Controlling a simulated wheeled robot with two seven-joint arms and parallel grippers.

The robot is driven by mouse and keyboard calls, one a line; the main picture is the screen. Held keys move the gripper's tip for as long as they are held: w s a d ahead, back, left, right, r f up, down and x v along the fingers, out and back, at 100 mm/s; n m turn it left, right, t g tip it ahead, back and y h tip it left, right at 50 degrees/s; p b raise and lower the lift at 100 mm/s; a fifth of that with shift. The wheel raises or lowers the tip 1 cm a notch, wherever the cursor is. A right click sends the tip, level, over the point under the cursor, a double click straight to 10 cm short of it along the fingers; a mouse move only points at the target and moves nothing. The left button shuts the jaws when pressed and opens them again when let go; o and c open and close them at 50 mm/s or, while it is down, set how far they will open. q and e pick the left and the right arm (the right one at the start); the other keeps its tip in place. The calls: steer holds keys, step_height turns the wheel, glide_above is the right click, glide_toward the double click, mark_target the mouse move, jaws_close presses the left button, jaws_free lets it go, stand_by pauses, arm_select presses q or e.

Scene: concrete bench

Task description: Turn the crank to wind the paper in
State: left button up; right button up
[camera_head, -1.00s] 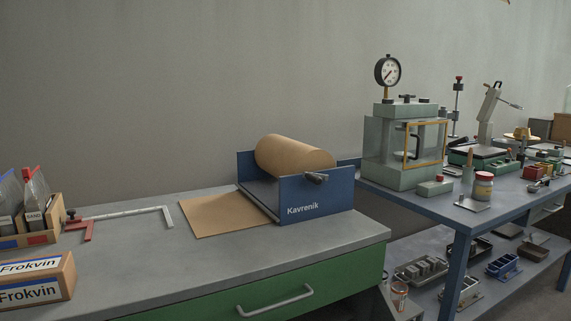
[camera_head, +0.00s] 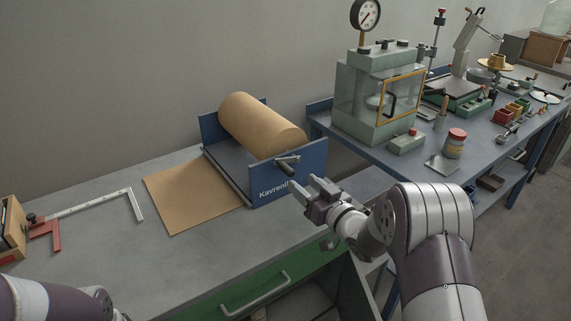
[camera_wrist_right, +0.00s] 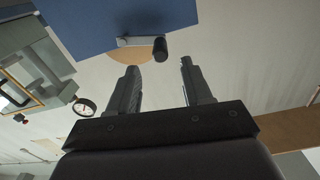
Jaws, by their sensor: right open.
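A roll of brown paper (camera_head: 262,124) lies in a blue holder marked Kavrenik (camera_head: 312,168) on the grey bench. A sheet of the paper (camera_head: 190,192) lies flat on the bench to the left of the holder. The crank (camera_head: 287,162) is on the holder's near right side; its dark handle shows in the right wrist view (camera_wrist_right: 160,49). My right gripper (camera_head: 311,187) is open and empty, just in front of the crank and apart from it. In the right wrist view, the crank lies beyond the open fingers (camera_wrist_right: 157,82). My left arm shows at the lower left, but its gripper is out of view.
A metal square (camera_head: 95,203) and a red tool (camera_head: 47,234) lie at the left of the bench. A green drawer (camera_head: 250,290) is below the front edge. A blue table (camera_head: 400,165) with a gauge-topped chamber (camera_head: 372,105) stands to the right.

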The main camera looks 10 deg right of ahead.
mark_target(280, 163)
steer(key=x, duration=0.8)
steer(key=shift+w+a, duration=0.2)
steer(key=shift+w, duration=0.15)
steer(key=shift+r, duration=0.1)
jaws_close()
